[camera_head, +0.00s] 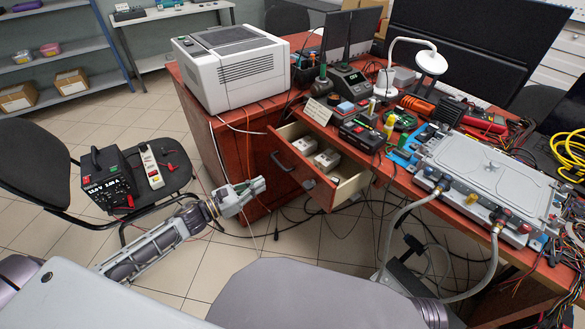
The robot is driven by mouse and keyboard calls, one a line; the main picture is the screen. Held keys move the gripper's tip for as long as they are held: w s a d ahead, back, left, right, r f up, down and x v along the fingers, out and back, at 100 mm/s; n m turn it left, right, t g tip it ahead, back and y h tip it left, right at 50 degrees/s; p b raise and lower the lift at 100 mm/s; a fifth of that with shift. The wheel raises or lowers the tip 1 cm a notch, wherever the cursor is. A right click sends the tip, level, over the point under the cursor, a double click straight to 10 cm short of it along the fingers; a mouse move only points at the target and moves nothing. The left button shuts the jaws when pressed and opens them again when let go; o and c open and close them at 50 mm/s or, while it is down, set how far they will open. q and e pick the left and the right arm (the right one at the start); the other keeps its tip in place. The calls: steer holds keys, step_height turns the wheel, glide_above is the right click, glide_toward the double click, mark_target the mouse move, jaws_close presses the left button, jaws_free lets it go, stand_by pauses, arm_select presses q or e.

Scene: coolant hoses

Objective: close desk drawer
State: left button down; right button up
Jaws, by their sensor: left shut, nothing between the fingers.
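The desk drawer (343,192) is pulled open from the reddish wooden desk, near the middle of the view. Its dark red front with a handle (281,162) faces left and towards me, and small white boxes (326,159) lie inside. My left gripper (256,187) is shut and empty, left of and a little below the drawer front in the picture. It appears apart from the front, though the depth gap is hard to judge. My right gripper is not in view.
A white printer-like box (232,72) stands on the desk. A metal case (490,180) with hoses sits at right. A chair (38,165) at left bears a black power supply (106,180). Cables lie on the tiled floor below the drawer.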

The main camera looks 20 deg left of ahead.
arm_select(q)
steer(key=shift+w, duration=0.1)
steer(key=b, duration=0.2)
glide_toward(299, 164)
steer(key=shift+x, duration=2)
steer(key=shift+w+d, duration=0.8)
steer(key=shift+w, duration=0.1)
steer(key=shift+w+d, duration=0.2)
steer(key=shift+w, duration=0.05)
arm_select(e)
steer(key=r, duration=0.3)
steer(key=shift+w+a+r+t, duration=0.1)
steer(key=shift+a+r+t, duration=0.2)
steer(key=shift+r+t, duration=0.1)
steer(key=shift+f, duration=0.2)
